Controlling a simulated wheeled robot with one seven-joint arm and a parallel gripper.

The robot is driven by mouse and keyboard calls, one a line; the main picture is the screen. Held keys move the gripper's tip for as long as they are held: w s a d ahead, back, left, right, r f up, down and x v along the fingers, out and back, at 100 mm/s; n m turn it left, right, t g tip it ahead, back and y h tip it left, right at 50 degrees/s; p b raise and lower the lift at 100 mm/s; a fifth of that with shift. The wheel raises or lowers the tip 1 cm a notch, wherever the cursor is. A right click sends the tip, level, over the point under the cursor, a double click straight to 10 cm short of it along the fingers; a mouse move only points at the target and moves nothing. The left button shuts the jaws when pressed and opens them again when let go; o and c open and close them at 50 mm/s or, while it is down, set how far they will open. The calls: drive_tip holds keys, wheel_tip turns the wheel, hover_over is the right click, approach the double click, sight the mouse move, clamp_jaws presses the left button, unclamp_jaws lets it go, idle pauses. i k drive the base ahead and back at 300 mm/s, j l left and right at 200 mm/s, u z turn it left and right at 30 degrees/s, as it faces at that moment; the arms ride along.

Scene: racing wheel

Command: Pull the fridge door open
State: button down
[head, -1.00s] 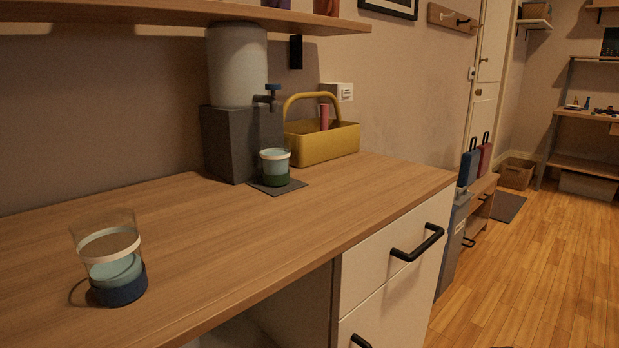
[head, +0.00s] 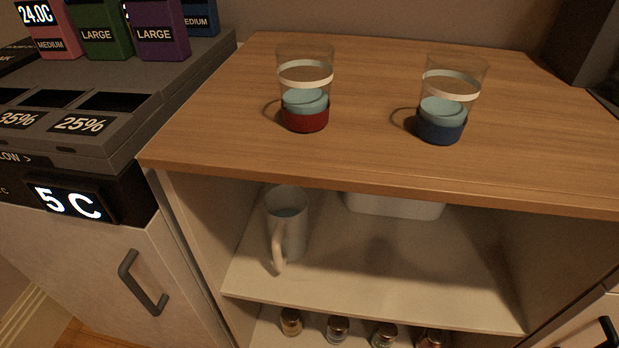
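In the head view, a pale door (head: 85,268) with a black bar handle (head: 142,282) stands at the lower left and looks closed. A black display reading "5 C" (head: 72,201) sits above it, so this appears to be the fridge door. My gripper is not in view.
To the right is an open cabinet with a wooden top (head: 370,150). Two glasses, one red-based (head: 305,118) and one blue-based (head: 441,128), stand on it. A mug (head: 288,228) is on the shelf, with several small jars below. A dark unit with coloured boxes (head: 160,30) is at upper left.

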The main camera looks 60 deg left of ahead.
sight(133, 284)
drive_tip(key=k+u, duration=0.1)
drive_tip(key=u, duration=3.4)
drive_tip(key=i+u, duration=0.1)
drive_tip(key=u, duration=0.75)
